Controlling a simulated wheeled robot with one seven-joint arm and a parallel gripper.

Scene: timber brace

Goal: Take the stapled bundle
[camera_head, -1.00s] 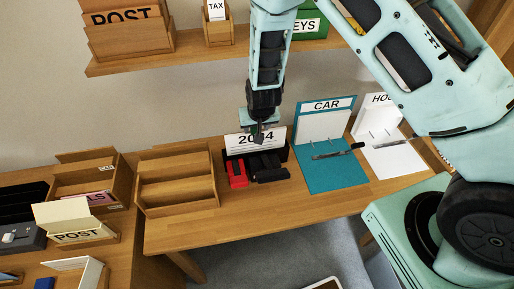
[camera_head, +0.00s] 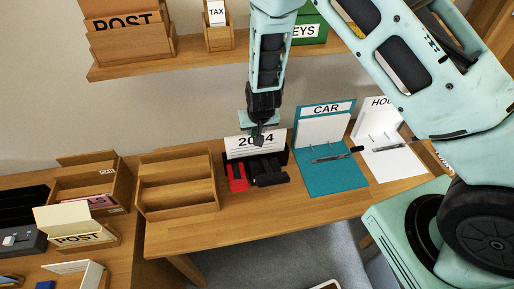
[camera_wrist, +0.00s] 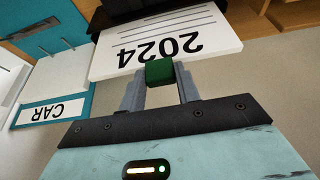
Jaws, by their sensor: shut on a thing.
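The bundle (camera_head: 236,148) is a thick white paper stack marked 2024, standing upright in a black desk holder (camera_head: 284,157) on the wooden desk. My gripper (camera_head: 258,139) reaches down from above to its top edge. In the wrist view the bundle (camera_wrist: 205,54) shows its printed lines and thick white edge. No staple can be made out. The bundle's lower part is hidden in the holder.
A red stapler-like item (camera_head: 237,178) and a black one (camera_head: 268,173) sit at the holder's front. A shelf (camera_head: 180,62) hangs above.

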